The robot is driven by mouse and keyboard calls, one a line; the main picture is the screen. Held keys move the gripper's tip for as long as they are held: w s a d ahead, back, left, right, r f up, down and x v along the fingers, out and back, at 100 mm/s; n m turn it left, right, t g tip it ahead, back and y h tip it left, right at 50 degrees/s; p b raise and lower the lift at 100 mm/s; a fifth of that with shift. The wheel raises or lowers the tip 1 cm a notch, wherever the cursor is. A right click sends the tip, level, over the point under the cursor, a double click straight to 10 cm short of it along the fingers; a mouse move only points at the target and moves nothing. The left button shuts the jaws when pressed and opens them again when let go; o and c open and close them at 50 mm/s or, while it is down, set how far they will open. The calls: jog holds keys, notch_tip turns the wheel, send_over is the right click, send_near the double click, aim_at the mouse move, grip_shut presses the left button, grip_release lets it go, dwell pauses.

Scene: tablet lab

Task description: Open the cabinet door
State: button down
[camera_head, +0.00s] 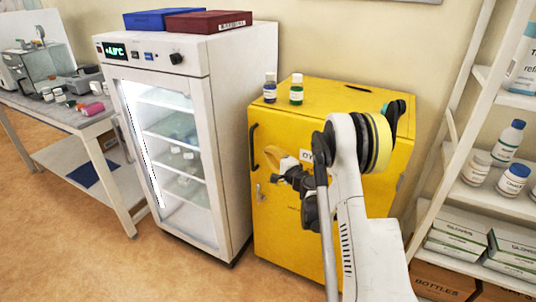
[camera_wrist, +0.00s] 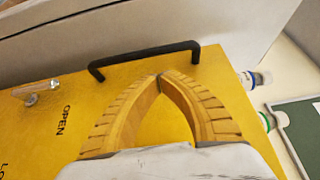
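The yellow cabinet (camera_head: 290,220) stands in the middle of the head view with its door (camera_head: 285,245) closed. A black bar handle (camera_head: 253,147) is upright on the door's left side. In the wrist view the handle (camera_wrist: 145,60) lies just beyond my fingertips, apart from them as far as I can tell. My gripper (camera_head: 268,165) is in front of the door, to the right of the handle. In the wrist view the ribbed tan fingers of my gripper (camera_wrist: 160,77) meet at their tips, with nothing seen between them. My arm hides much of the door's right side.
A metal lock (camera_wrist: 37,90) sits on the door. A white glass-door fridge (camera_head: 205,130) stands close on the left. A white shelf rack (camera_head: 470,150) is on the right. Floor in front is clear.

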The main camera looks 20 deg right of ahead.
aim_at(259, 143)
jog(key=shift+w+a+b, duration=0.15)
jog(key=shift+w+b, duration=0.2)
jog(key=shift+w, duration=0.85)
jog(key=shift+w+a+b, duration=0.2)
jog(key=shift+w+b, duration=0.15)
jog(key=shift+w, duration=0.85)
jog(key=shift+w+a+b, duration=0.15)
jog(key=shift+w+b, duration=0.2)
jog(key=shift+w, duration=0.85)
